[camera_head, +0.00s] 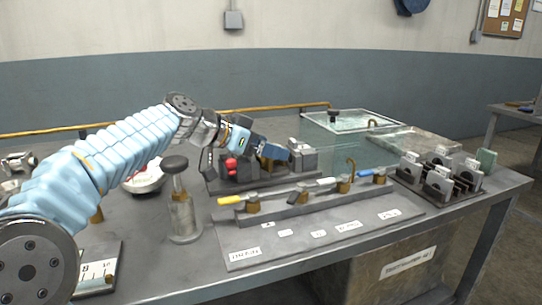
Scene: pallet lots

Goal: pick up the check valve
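My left arm reaches in from the left, and its gripper (272,150) is over the dark fixture (228,184) at the middle of the bench. Its fingertips are small and partly hidden, so I cannot tell whether they are open or shut. A grey metal block-like part (304,158) is just right of the gripper; I cannot tell whether they touch. Several similar grey metal parts (438,186) stand on a dark tray (408,184) at the right. No part is clearly identifiable as the check valve. My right gripper is not in view.
A plunger-topped metal can (183,218) stands left of the labelled plate (300,252), which carries a rail with coloured-handled tools (229,200). A white bowl (146,180) is behind the can. A clear-walled tank (352,122) stands at the back. The bench's front-left surface is partly free.

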